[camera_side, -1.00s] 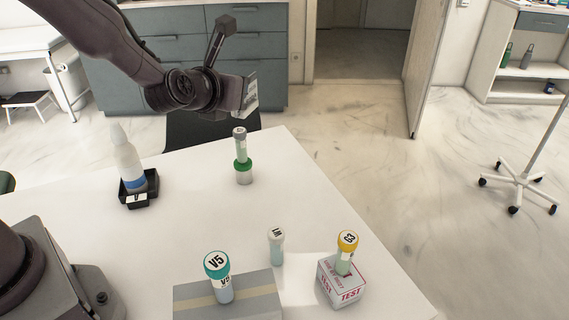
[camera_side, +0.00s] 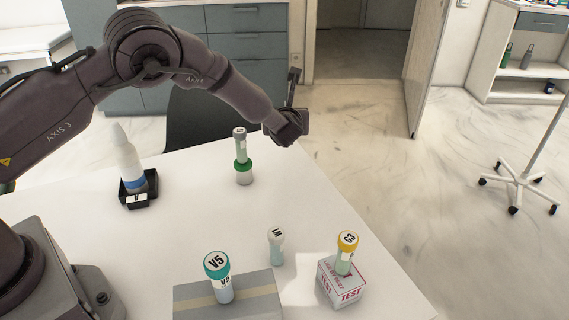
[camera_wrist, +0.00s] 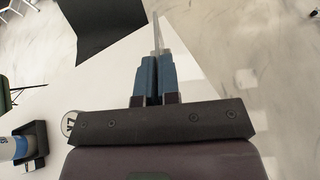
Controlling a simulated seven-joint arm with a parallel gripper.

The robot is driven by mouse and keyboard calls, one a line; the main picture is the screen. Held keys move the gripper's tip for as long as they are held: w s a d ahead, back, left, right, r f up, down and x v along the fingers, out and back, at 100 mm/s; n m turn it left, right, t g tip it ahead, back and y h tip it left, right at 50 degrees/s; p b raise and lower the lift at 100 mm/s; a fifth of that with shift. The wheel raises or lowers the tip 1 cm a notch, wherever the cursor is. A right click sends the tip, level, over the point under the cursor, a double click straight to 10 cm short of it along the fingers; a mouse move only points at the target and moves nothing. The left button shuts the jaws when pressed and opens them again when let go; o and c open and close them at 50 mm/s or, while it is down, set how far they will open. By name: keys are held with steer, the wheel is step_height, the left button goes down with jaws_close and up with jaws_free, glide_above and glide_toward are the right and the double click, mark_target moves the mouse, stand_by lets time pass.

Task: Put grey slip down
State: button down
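My gripper (camera_wrist: 157,62) shows two blue fingers close together in the wrist view, with a thin pale grey slip (camera_wrist: 156,32) standing edge-on between them. Only the slip's narrow edge shows, so its face and any print are hidden. In the side view my gripper end is over the far right part of the white table (camera_side: 190,225), right of the stacked tubes. The fingers and slip cannot be made out there.
A grey-capped tube (camera_side: 240,150) stands on a green-capped one (camera_side: 244,172). A bottle (camera_side: 127,160) stands in a black tray (camera_side: 138,199). The table's middle is clear.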

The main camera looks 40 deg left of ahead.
step_height(320, 180, down, 10)
steer(key=shift+w+f, duration=0.1)
steer(key=shift+w, duration=0.05)
stand_by(0.4)
steer(key=c, duration=1.8)
jaws_free()
steer(key=o, duration=0.5)
steer(key=shift+c, duration=0.2)
